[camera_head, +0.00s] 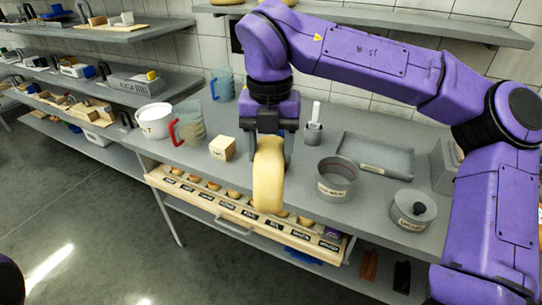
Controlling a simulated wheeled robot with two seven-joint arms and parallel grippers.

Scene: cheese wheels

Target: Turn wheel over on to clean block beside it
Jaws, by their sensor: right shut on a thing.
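A pale yellow cheese wheel (268,178) stands on edge, near the front edge of the grey worktop (325,190). My right gripper (269,148) points down from above and is shut on the upper part of the wheel, one finger on each side. I cannot tell if the wheel's lower edge touches anything. A small pale cube-shaped block (222,148) with a label stands to the left of the wheel, apart from it. I cannot tell if it is the clean block; no other block shows beside the wheel. My left gripper is out of view.
A grey pot (337,178), a lidded pot (413,210) and a shallow tray (372,157) stand right of the wheel. A jug with a red handle (188,126) and a white bucket (154,120) stand left. A labelled rack (203,198) runs along the worktop's front.

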